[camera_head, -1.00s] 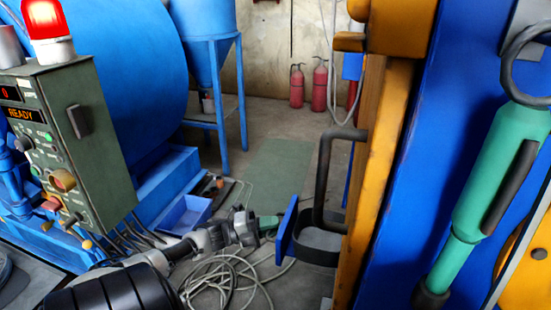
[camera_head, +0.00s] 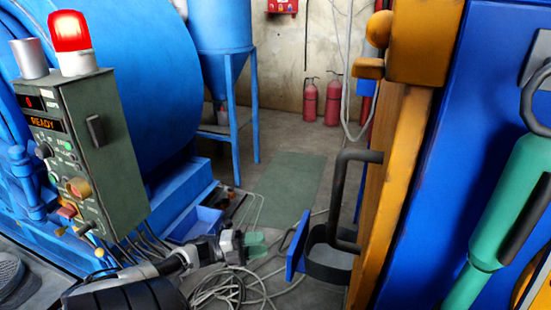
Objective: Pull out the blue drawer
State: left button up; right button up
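A blue drawer (camera_head: 196,223), an open-topped tray, shows low at the base of the big blue machine. My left gripper (camera_head: 257,245) reaches in from the lower left, with pale green fingertips. It is to the right of the drawer and nearer to me, apart from it in the picture. The fingers look spread, with nothing seen between them. My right gripper is not in view.
A green control box (camera_head: 92,150) with a lit red lamp (camera_head: 70,32) stands at left. A yellow post (camera_head: 385,200) with a black handle (camera_head: 343,195) and blue panel blocks the right. Cables (camera_head: 230,288) lie below my gripper. A green floor patch (camera_head: 288,188) is clear.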

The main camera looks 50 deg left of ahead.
pick_arm(q)
jog(key=v, duration=0.4)
dwell(0.6)
